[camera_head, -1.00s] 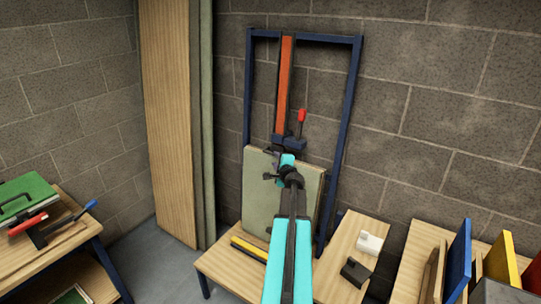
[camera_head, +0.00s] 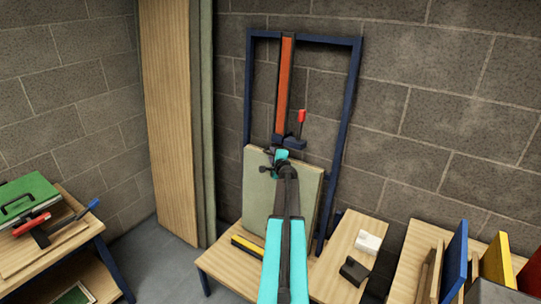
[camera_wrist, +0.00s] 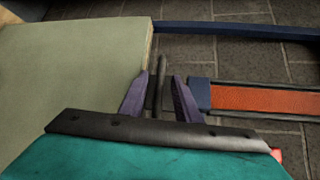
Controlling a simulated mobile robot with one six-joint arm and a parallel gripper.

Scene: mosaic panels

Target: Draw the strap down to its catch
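The orange strap (camera_head: 286,75) hangs down the left part of the blue frame and ends in a dark blue block (camera_head: 279,139). In the wrist view the strap (camera_wrist: 262,100) and its blue end (camera_wrist: 200,94) lie just right of my gripper. My gripper (camera_head: 278,155) is just below the strap's end, in front of the panel's top edge. In the wrist view my gripper's purple fingers (camera_wrist: 160,95) stand apart, with a dark bar (camera_wrist: 157,85) between them. Contact with the bar cannot be made out. No catch is clearly identifiable; my arm hides part of the panel.
A grey-green panel (camera_head: 305,190) leans against the blue frame (camera_head: 352,95) on a wooden table. A red-handled part (camera_head: 301,117) on a blue base is right of the strap. White (camera_head: 368,243) and black (camera_head: 354,270) blocks lie at right, a yellow-black bar (camera_head: 248,248) at left.

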